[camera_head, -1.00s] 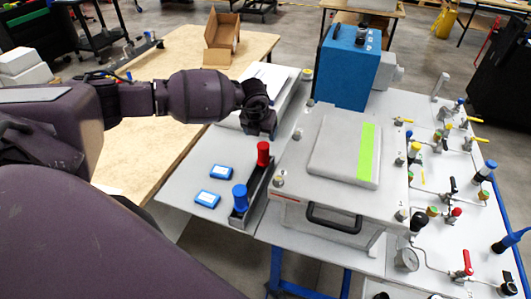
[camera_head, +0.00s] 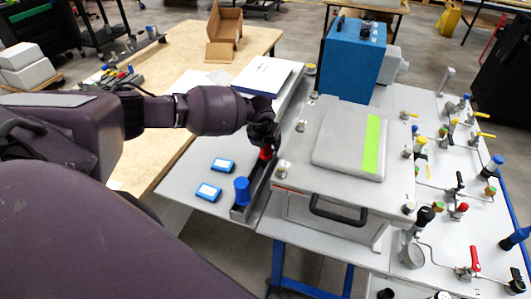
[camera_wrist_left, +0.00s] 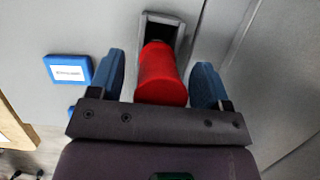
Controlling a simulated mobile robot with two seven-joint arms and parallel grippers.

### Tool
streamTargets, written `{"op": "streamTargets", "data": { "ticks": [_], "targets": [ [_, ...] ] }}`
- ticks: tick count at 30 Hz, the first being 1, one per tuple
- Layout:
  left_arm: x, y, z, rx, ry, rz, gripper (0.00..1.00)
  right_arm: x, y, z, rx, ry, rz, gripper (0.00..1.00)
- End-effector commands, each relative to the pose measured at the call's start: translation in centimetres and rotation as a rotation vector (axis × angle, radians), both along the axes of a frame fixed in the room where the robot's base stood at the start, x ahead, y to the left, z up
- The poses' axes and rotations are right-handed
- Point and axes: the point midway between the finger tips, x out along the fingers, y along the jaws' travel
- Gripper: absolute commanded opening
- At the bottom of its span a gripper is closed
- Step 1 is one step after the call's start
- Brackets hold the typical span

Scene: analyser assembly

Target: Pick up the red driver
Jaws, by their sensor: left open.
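The red driver (camera_head: 265,153) stands in the dark narrow holder (camera_head: 240,213), partly hidden behind my left gripper (camera_head: 264,140) in the head view. In the left wrist view the red driver (camera_wrist_left: 161,75) shows between the two blue fingers of my left gripper (camera_wrist_left: 160,85), with a gap on each side. The gripper is open and around the driver's handle, not shut on it. The driver's lower end sits in the holder's slot (camera_wrist_left: 160,20). A blue driver (camera_head: 242,189) stands in the near end of the same holder. My right gripper is not in view.
Two small blue labelled boxes (camera_head: 222,165) lie on the grey table left of the holder. The large grey analyser box (camera_head: 340,185) with a black handle stands close on the right. A blue unit (camera_head: 352,60) stands behind. Valves and pipes fill the far right.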

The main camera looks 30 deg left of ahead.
Motion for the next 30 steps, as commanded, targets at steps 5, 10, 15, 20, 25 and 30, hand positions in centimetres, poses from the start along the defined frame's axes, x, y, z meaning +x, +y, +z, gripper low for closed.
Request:
{"op": "streamTargets", "data": {
  "ticks": [5,10,15,20,25,30],
  "targets": [
    [0.09,0.0,-0.05,-0.001,-0.001,0.0,0.71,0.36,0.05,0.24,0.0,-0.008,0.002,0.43],
    [0.09,0.01,-0.01,-0.001,-0.001,0.0,0.57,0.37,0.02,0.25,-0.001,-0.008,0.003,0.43],
    [0.09,0.02,-0.01,0.0,-0.001,0.0,0.31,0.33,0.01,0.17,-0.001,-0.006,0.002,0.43],
    [0.08,0.03,-0.01,0.0,-0.001,0.0,0.07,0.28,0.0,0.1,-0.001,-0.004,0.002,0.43],
    [0.11,0.04,0.01,0.0,-0.002,0.0,0.03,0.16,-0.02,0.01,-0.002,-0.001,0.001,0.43],
    [0.21,0.16,0.32,0.0,-0.002,0.0,0.03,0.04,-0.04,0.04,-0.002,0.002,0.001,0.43]
  ]
}}
